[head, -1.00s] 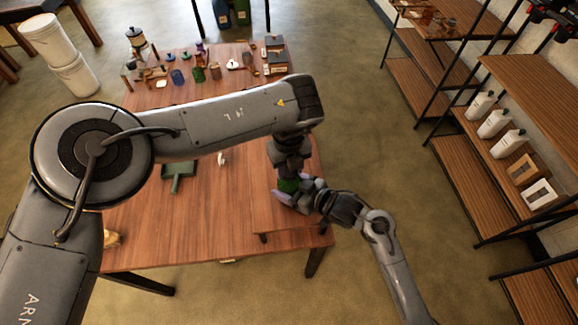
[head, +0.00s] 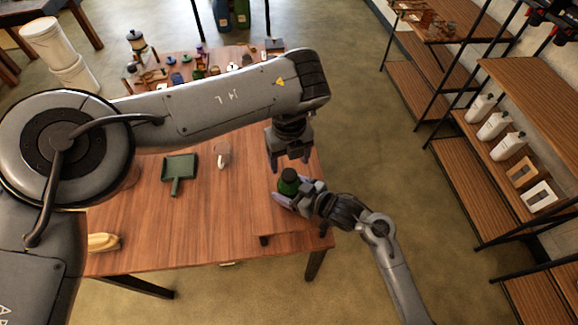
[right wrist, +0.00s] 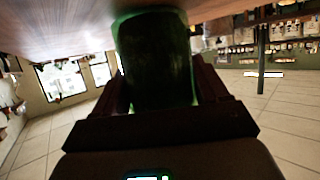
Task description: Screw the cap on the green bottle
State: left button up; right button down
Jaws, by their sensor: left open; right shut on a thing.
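The green bottle (head: 287,188) stands near the right end of the wooden table in the head view, with a dark cap (head: 289,174) on its top. How tightly the cap sits cannot be told. My right gripper (head: 286,198) is shut around the bottle from the lower right. In the right wrist view the dark green bottle (right wrist: 155,60) fills the space between the fingers. My left gripper (head: 289,158) is open and empty, pointing down above and slightly behind the bottle, apart from the cap.
A green dustpan (head: 180,168) and a pale mug (head: 222,155) lie on the table (head: 190,225) left of the bottle. A yellow object (head: 103,242) is at the front left. Small containers stand along the back. The middle front of the table is clear.

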pick_arm(q)
notch_tip(320, 180, up, 7)
jog(key=shift+f, duration=0.15)
dwell(0.4)
pick_arm(e)
grip_release()
jog(key=v, duration=1)
jog(key=shift+s+d, duration=0.3)
jog(key=shift+r, duration=0.1)
pick_arm(q)
jog(key=shift+d, duration=0.1)
